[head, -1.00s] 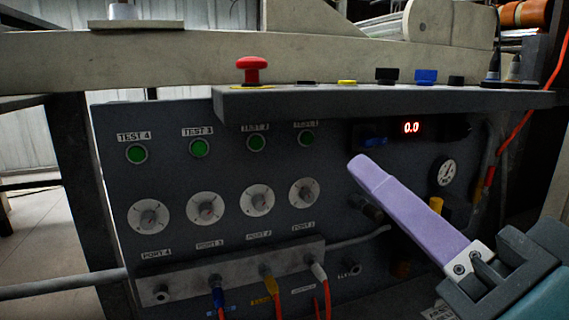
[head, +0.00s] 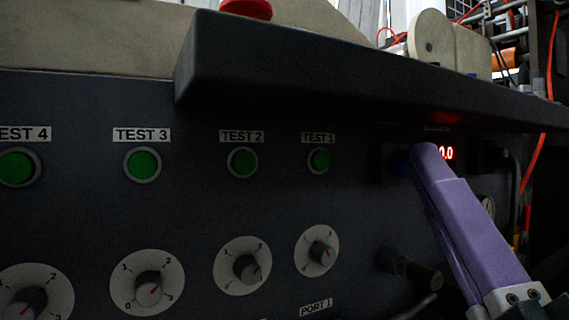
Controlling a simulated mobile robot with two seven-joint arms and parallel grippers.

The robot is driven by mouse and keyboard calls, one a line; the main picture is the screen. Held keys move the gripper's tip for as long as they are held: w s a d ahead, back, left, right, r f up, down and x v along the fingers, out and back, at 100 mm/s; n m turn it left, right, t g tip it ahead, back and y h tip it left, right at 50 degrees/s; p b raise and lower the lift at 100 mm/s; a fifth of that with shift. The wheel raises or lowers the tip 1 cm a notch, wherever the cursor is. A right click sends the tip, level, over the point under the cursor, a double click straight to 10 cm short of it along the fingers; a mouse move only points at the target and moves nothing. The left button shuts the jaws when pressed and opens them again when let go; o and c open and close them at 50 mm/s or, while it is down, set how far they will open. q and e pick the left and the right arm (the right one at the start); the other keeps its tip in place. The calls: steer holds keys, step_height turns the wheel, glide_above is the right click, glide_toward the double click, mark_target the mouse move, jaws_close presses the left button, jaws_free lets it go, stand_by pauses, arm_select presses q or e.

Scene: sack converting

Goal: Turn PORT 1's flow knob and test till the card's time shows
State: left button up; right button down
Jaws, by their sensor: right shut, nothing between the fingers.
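PORT 1's flow knob (head: 317,251) is a grey knob with a red mark on a white numbered dial, above the PORT 1 label (head: 316,306). The green TEST 1 button (head: 318,160) sits straight above it. The display (head: 446,153) glows red with 0.0, its left part covered by my gripper. My right gripper (head: 424,150) has long purple fingers, shut and empty. Its tip is up and to the right of the knob, between the TEST 1 button and the display, over a dark blue part (head: 401,163). I cannot tell whether it touches. No card is readable. My left gripper is out of view.
A dark shelf (head: 300,70) juts out above the buttons, with a red mushroom button (head: 246,9) on top. Knobs and green buttons for the other ports run to the left. A dark fitting (head: 410,268) sticks out below my fingers.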

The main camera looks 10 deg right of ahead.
mark_target(322, 161)
steer(key=shift+w+a+b, duration=0.45)
steer(key=shift+w+a, duration=0.05)
steer(key=shift+w, duration=0.9)
steer(key=shift+w+a+b, duration=0.5)
steer(key=shift+w+a, duration=0.05)
steer(key=shift+w, duration=0.9)
steer(key=shift+w+a+b, duration=0.45)
steer(key=shift+w+a, duration=0.05)
steer(key=shift+w, duration=0.9)
steer(key=shift+w, duration=0.15)
steer(key=shift+w+a, duration=0.15)
steer(key=shift+w, duration=0.1)
steer(key=shift+w, duration=0.15)
